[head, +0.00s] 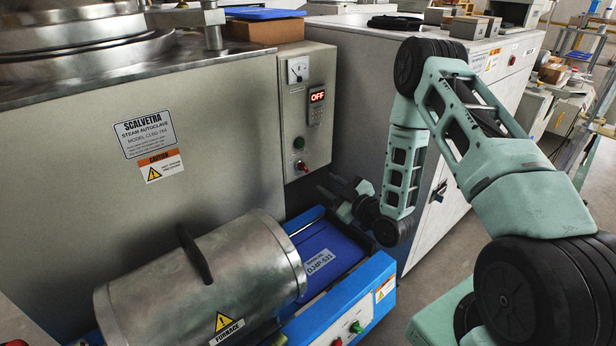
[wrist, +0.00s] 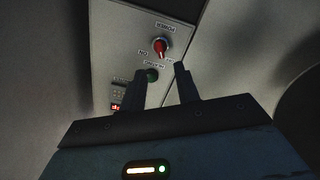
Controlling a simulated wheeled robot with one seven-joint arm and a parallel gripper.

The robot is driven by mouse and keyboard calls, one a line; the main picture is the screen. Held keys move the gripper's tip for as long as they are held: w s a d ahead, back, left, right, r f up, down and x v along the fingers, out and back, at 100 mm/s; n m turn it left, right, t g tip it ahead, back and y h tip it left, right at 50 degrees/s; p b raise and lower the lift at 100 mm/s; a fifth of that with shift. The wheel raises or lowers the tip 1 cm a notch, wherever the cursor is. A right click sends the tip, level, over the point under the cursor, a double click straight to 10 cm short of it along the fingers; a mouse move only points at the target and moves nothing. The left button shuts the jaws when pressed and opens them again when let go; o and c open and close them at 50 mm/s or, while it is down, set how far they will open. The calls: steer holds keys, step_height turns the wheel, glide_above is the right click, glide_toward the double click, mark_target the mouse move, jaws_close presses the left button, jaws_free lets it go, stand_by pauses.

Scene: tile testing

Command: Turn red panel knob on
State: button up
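The red panel knob (head: 303,166) sits low on the grey control panel on the autoclave's side, below a green knob (head: 299,143). A display (head: 317,96) above reads OFF. In the wrist view the panel appears upside down; the red knob (wrist: 160,46) lies past the fingertips, between POWER and ON/OFF lettering. My gripper (wrist: 162,68) is open and empty, its two dark fingers apart and pointing at the panel.
A blue-based furnace with a metal cylinder (head: 200,285) stands below the panel, its blue top (head: 325,250) beneath my gripper. The steel autoclave (head: 90,190) is at left. A grey cabinet (head: 375,110) stands behind my arm. Open floor (head: 450,235) shows at right.

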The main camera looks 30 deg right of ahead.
mark_target(306, 170)
steer(key=w+b, duration=0.1)
steer(key=w, duration=0.2)
steer(key=w+a+b, duration=0.1)
steer(key=w, duration=0.2)
steer(key=w+a+b, duration=0.1)
steer(key=w, duration=0.2)
steer(key=shift+w, duration=0.15)
steer(key=c, duration=0.7)
